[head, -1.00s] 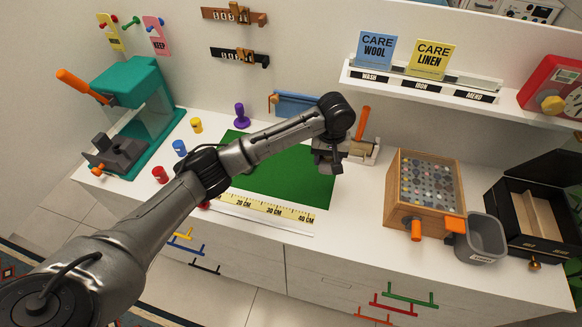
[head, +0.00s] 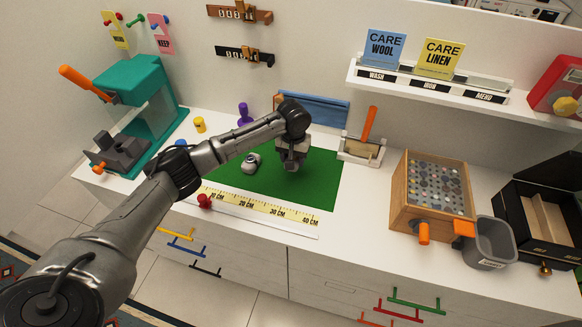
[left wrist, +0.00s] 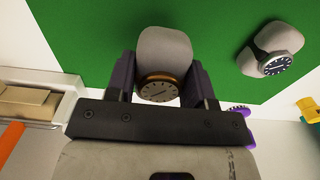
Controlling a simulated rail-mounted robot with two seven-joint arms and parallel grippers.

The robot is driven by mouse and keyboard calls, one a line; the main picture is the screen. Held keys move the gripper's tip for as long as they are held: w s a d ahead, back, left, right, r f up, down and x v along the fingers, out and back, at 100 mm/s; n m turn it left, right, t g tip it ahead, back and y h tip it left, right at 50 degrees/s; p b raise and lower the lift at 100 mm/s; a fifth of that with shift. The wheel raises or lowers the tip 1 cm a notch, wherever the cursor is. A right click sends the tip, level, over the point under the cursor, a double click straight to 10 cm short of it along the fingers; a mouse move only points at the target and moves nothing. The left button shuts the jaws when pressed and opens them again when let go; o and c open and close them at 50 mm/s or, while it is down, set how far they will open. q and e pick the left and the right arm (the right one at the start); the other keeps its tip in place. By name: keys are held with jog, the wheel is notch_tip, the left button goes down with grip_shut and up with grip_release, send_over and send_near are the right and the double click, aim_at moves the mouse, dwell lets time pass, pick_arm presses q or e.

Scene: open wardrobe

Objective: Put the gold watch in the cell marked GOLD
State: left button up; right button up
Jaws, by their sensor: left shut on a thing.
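The gold watch (left wrist: 158,89), with a gold-brown rim and grey dial on a grey cushion, is between the two fingers of my left gripper (left wrist: 161,75) in the left wrist view. The fingers are shut on it from both sides. In the head view my left gripper (head: 290,164) is over the green mat (head: 320,182), and the gold watch is mostly hidden there. A second watch (head: 251,162) with a dark dial lies on the mat, to the left; it also shows in the left wrist view (left wrist: 275,64). No cell marked GOLD is readable. My right gripper is out of view.
An open black box (head: 515,234) with beige compartments stands at the far right. A wooden box (head: 399,193) and a grey bin (head: 490,244) stand before it. A ruler (head: 270,209) lies along the mat's front. A teal press (head: 148,100) stands left.

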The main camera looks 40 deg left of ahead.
pick_arm(q)
jog(key=shift+s+a+f, duration=0.1)
jog(key=shift+a+f, duration=0.15)
jog(key=shift+a, duration=0.15)
jog(key=shift+f+b, duration=0.6)
jog(key=shift+f, duration=1.4)
jog(key=o, duration=0.9)
jog(key=shift+f, duration=0.1)
jog(key=shift+o, duration=0.2)
